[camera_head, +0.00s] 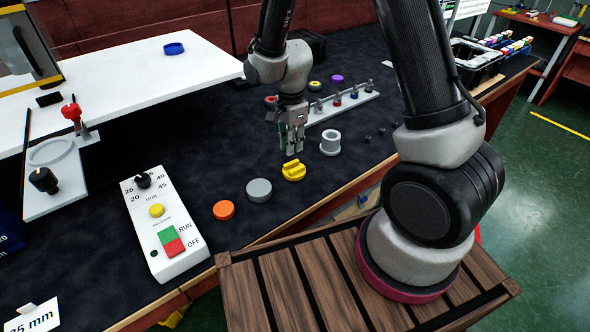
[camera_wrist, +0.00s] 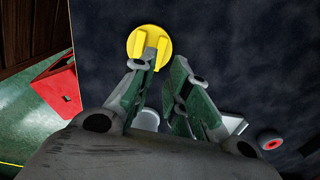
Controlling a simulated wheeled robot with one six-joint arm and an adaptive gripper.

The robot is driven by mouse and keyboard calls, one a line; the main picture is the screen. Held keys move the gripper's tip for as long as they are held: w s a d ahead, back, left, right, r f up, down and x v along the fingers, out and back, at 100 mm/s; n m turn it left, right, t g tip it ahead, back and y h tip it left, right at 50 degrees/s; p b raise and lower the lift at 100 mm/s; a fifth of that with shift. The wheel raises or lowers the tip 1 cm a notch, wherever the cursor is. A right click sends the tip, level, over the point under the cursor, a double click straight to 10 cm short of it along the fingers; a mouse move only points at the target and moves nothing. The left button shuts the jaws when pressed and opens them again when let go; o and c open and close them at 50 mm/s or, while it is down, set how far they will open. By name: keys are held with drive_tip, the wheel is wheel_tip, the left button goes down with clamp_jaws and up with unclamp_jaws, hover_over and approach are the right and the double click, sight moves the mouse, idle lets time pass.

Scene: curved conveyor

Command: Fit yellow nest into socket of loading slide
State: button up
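In the wrist view the yellow nest (camera_wrist: 149,47) appears just past my fingertips. My gripper (camera_head: 291,148) points down, slightly behind and above it. In the wrist view my gripper (camera_wrist: 163,65) is open, with nothing between the fingers; the left fingertip overlaps the nest's lower edge in the picture. I cannot tell whether it touches. A white plate (camera_head: 68,190) at left, with a ring-shaped recess, a black knob and a red handle, looks like the loading slide.
A grey disc (camera_head: 259,190) and an orange disc (camera_head: 224,210) lie left of the nest. A grey flanged cylinder (camera_head: 331,143) stands close at right. A white control box (camera_head: 163,222) stands between the discs and the plate. A pegged rack (camera_head: 342,106) lies behind.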

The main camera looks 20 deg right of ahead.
sight(291, 162)
wheel_tip(291, 162, down, 6)
drive_tip(key=shift+s+a+f, duration=0.1)
drive_tip(key=shift+s+a, duration=0.05)
clamp_jaws()
drive_tip(key=shift+r, duration=0.2)
